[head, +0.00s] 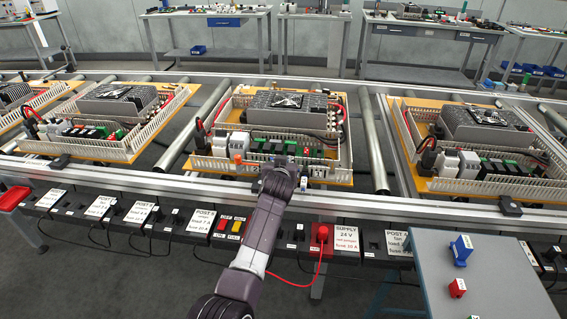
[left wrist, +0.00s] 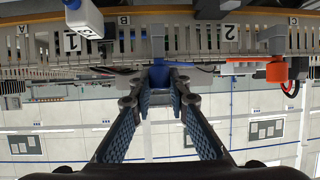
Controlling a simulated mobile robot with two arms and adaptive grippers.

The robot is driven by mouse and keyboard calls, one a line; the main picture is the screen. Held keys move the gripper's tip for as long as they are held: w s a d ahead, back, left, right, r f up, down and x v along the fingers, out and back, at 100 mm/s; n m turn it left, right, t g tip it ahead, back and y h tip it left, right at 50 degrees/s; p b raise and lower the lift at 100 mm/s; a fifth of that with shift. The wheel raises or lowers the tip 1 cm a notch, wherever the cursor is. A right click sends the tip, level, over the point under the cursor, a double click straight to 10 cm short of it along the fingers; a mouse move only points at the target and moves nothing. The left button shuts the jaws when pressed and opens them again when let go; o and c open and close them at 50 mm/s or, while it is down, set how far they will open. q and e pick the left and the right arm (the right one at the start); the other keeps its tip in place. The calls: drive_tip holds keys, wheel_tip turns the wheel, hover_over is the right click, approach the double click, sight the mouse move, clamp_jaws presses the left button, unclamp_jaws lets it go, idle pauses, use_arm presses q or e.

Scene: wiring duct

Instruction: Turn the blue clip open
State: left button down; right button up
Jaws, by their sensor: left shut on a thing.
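The blue clip (left wrist: 158,77) shows in the left wrist view at the slotted duct wall (left wrist: 205,70), between the labels 1 and 2. My left gripper (left wrist: 160,90) is shut on it, with one finger on each side. In the head view my left gripper (head: 281,168) reaches the front duct of the middle panel (head: 343,178), and its wrist hides the clip there. Whether the clip is turned cannot be told. My right gripper is not in view.
An orange part (left wrist: 276,71) is on the duct to the right in the wrist view. A white-and-blue part (left wrist: 84,18) is at upper left there. In the head view, a red supply plug (head: 321,235) with a cable is below the rail, and a grey table (head: 500,285) holds blue and red parts.

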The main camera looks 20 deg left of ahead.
use_arm(q)
drive_tip(key=c, duration=1.8)
unclamp_jaws()
drive_tip(key=shift+r, duration=5)
